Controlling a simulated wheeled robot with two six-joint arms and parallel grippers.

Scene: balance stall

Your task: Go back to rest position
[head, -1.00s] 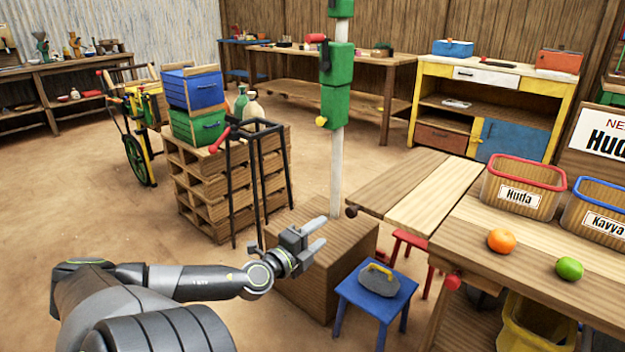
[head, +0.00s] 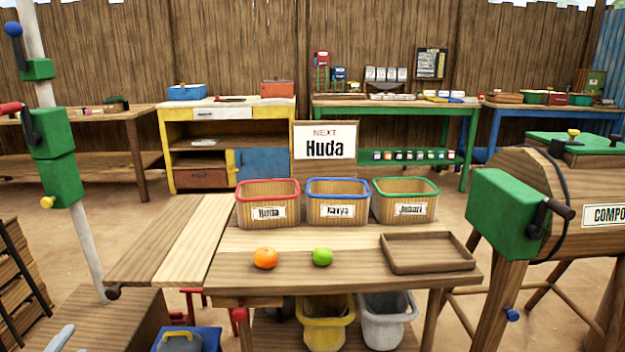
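Only the fingertips of my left gripper (head: 76,338) show, at the bottom left corner of the head view. They stand apart with nothing seen between them, over the wooden block beside the post. The rest of the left arm is outside the picture. My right gripper is not in view. An orange (head: 265,258) and a green lime (head: 322,257) lie apart on the wooden table (head: 345,272), in front of three labelled baskets: red-rimmed Huda (head: 268,195), blue-rimmed (head: 338,192) and green-rimmed (head: 405,190).
An empty wooden tray (head: 428,237) lies at the table's right. A green crank box (head: 505,215) stands right of it. A post with green boxes (head: 50,135) stands at left. A blue stool (head: 187,343) is low at left. A Huda sign (head: 324,150) stands behind the baskets.

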